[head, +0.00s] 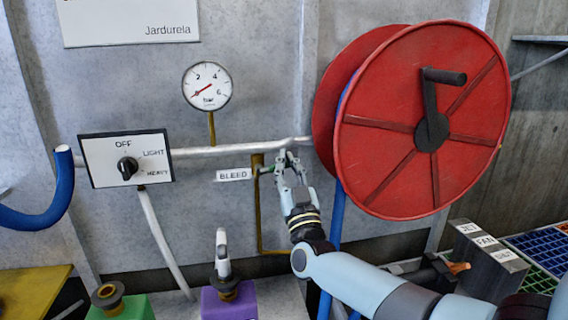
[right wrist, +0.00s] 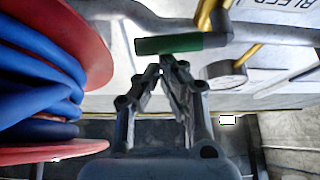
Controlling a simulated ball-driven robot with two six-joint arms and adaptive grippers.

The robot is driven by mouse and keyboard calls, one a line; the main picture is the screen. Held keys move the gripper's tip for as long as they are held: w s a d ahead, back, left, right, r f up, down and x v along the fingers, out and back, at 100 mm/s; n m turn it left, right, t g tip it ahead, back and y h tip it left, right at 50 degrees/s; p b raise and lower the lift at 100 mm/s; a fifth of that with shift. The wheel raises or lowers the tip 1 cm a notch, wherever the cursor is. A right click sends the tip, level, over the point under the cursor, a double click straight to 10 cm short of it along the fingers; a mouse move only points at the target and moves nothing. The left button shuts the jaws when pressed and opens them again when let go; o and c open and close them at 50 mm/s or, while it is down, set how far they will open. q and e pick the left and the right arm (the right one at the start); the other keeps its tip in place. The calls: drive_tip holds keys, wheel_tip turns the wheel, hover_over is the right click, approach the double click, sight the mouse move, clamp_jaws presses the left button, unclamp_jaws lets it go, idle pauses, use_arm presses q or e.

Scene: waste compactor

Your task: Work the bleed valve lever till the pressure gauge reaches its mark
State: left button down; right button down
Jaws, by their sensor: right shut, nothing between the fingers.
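The bleed valve has a green lever (head: 266,169) beside the BLEED label (head: 234,175), on a brass pipe below the grey pipe. In the right wrist view the green lever (right wrist: 183,44) lies nearly level across the picture. My right gripper (head: 288,157) is shut and empty, its tips (right wrist: 168,64) right at the lever; I cannot tell whether they touch. The gripper partly hides the lever in the head view. The round white pressure gauge (head: 207,86) reads up to 6 bar; its red needle points lower left. I cannot make out its mark. My left gripper is out of view.
A large red hose reel (head: 400,160) stands close right of the valve. A switch box (head: 125,159) marked OFF, LIGHT, HEAVY is at the left. Below are a green block (head: 122,308), a purple block (head: 230,303) with a nozzle, and a grey labelled block (head: 482,258).

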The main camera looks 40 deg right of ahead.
drive_tip(key=shift+d+f+m+g+h, duration=0.1)
drive_tip(key=shift+f+m+g+h, duration=0.35)
drive_tip(key=shift+m, duration=0.35)
drive_tip(key=shift+r, duration=0.1)
wheel_tip(320, 180, up, 4)
drive_tip(key=p, duration=0.3)
drive_tip(key=b+v, duration=0.1)
drive_tip(key=v, duration=0.9)
drive_tip(key=shift+s+f+m, duration=0.2)
drive_tip(key=shift+s+m, duration=0.1)
drive_tip(key=shift+s, duration=0.05)
drive_tip(key=shift+f, duration=0.1)
